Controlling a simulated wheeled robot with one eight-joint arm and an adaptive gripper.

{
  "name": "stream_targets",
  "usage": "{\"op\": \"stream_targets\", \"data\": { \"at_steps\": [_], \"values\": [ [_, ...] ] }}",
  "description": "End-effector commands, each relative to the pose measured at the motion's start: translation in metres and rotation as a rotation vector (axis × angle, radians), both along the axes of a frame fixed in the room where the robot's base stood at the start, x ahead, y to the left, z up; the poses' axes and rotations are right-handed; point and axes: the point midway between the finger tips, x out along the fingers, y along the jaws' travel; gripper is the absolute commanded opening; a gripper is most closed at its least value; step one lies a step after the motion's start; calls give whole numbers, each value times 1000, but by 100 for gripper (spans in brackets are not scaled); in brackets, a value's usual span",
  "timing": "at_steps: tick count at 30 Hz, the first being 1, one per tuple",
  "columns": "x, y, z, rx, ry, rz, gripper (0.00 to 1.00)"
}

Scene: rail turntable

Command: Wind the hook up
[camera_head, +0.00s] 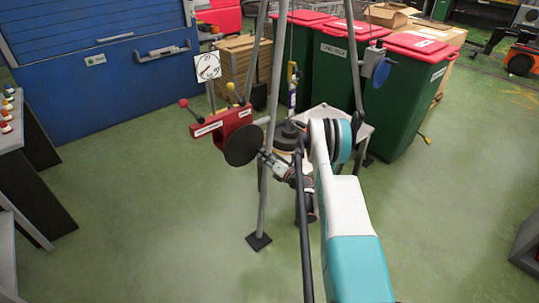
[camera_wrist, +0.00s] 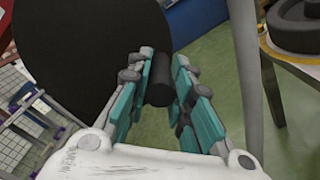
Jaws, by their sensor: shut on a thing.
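A dark round crank disc (camera_head: 243,145) sits on the front of a red winch box (camera_head: 219,125), which is fixed by a grey tripod leg. In the wrist view the disc (camera_wrist: 85,60) fills the upper left. A black cylindrical crank handle (camera_wrist: 160,80) stands out between my fingers. My gripper (camera_wrist: 162,72) is shut on this handle; in the head view my gripper (camera_head: 270,160) is at the disc's right edge. A slim yellow-and-dark fitting (camera_head: 292,72), perhaps the hook block, hangs inside the tripod above dark round weights (camera_head: 288,137). The hook itself cannot be made out.
A white dial gauge (camera_head: 207,67) and ball-ended levers (camera_head: 184,103) stand close to the winch. Tripod legs (camera_head: 273,95) surround the work area. Green bins (camera_head: 400,95) stand behind, a blue cabinet (camera_head: 100,75) at left. The green floor in front is clear.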

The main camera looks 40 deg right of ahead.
Motion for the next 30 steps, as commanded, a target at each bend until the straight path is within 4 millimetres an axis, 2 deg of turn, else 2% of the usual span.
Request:
{"op": "stream_targets", "data": {
  "at_steps": [1,14,15,17,30],
  "values": [
    [-2,6,-6,-16,7,9,0],
    [-2,8,-5,-14,7,9,0],
    [-2,8,-5,-13,6,8,27],
    [-2,8,-5,-13,6,8,40],
    [-1,6,-2,-6,4,4,41]
  ]
}}
